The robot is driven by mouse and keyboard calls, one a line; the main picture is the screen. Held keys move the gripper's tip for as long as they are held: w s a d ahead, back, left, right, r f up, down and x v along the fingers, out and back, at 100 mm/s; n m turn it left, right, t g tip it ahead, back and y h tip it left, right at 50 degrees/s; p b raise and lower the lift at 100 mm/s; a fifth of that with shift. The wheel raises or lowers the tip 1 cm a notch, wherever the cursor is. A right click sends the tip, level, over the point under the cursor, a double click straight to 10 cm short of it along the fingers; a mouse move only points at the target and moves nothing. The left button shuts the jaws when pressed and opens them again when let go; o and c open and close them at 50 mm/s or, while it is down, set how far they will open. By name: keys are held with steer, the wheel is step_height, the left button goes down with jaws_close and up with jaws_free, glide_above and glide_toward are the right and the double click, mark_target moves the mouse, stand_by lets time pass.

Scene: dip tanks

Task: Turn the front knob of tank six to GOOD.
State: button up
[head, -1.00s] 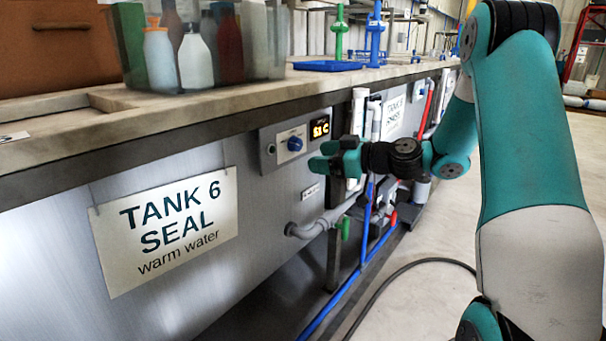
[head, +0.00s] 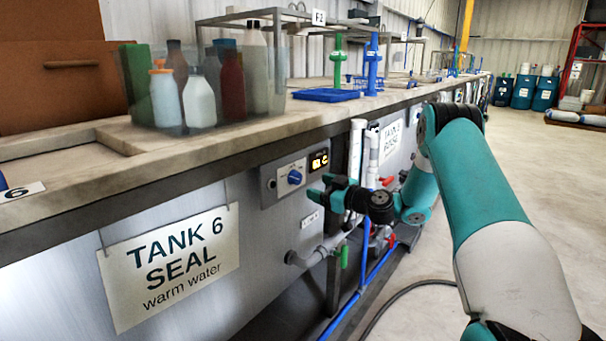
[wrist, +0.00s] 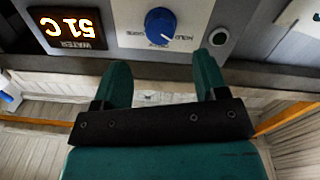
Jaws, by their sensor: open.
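The blue front knob (head: 295,177) sits on a grey control panel (head: 268,186) on the front of tank six. In the wrist view, upside down, the knob (wrist: 160,22) shows with small printed labels around it, too small to read surely. My gripper (head: 320,188) is open and empty, just right of the knob in the head view. In the wrist view its two fingers (wrist: 162,62) point at the panel, with the knob beyond and roughly between them. They do not appear to touch it.
A display reading 51 C (head: 319,160) sits beside the knob. A hanging TANK 6 SEAL sign (head: 170,265) is at left. White upright pipes (head: 355,150) stand right of the panel. A bin of bottles (head: 265,95) stands on the ledge above.

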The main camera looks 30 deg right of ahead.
mark_target(299, 180)
steer(key=p+x, duration=0.1)
steer(key=x, duration=0.6)
steer(key=shift+s, duration=0.1)
steer(key=shift+f, duration=0.1)
steer(key=c, duration=0.9)
